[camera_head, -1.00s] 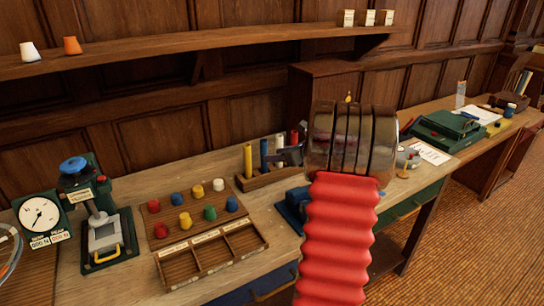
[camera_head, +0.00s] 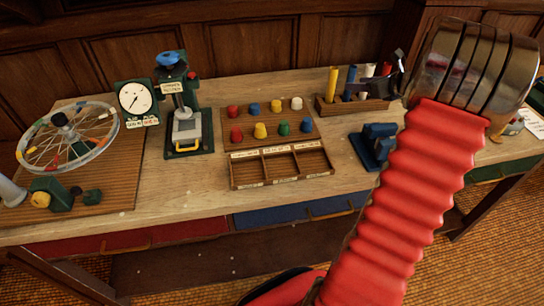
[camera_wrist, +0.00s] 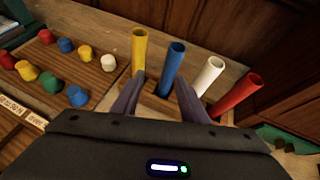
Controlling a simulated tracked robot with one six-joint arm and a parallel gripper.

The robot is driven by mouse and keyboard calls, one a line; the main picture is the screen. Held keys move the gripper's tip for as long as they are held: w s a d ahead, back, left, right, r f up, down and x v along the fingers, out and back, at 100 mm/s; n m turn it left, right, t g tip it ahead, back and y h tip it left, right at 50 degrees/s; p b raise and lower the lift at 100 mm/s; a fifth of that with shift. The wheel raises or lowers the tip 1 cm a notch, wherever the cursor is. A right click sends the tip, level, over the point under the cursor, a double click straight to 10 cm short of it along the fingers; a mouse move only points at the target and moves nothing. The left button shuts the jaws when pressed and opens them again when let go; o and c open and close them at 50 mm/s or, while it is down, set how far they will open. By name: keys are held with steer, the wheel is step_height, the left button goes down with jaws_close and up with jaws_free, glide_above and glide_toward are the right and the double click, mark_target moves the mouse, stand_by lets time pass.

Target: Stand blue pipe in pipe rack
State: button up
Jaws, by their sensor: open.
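The blue pipe (camera_head: 350,78) stands upright in the wooden pipe rack (camera_head: 345,107), between the yellow pipe (camera_head: 333,80) and the white pipe (camera_head: 370,69). In the wrist view the blue pipe (camera_wrist: 173,62) rises between and beyond the two dark fingers of my gripper (camera_wrist: 161,82). My gripper is open, its fingers apart and not shut on the pipe. In the head view my gripper (camera_head: 383,88) is at the rack's right part, partly hiding the white and red pipes. The rack's front is hidden by my gripper in the wrist view.
The red pipe (camera_wrist: 235,92) stands at the right end of the row. A peg board with several coloured pegs (camera_head: 262,128) and an empty divided tray (camera_head: 282,184) lie left of the rack. A blue device (camera_head: 373,145) sits in front of the rack. Panelling is behind.

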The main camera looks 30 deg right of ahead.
steer(key=s+a+r+n+g+y, duration=0.1)
steer(key=a+r+n+g+y, duration=0.15)
steer(key=a+n, duration=0.95)
steer(key=s+a+r+n+g+y, duration=0.15)
steer(key=a+r+n, duration=0.25)
steer(key=a, duration=1.6)
steer(key=s+a+f+n+g+h, duration=0.1)
steer(key=s+a+n+g+h, duration=0.1)
steer(key=s+a+n, duration=1.4)
steer(key=s+n+h, duration=0.1)
steer(key=s+n, duration=0.2)
steer(key=shift+f+n+g+h, duration=0.25)
steer(key=shift+n+g+h, duration=0.05)
steer(key=shift+n+h, duration=0.1)
steer(key=shift+a, duration=0.1)
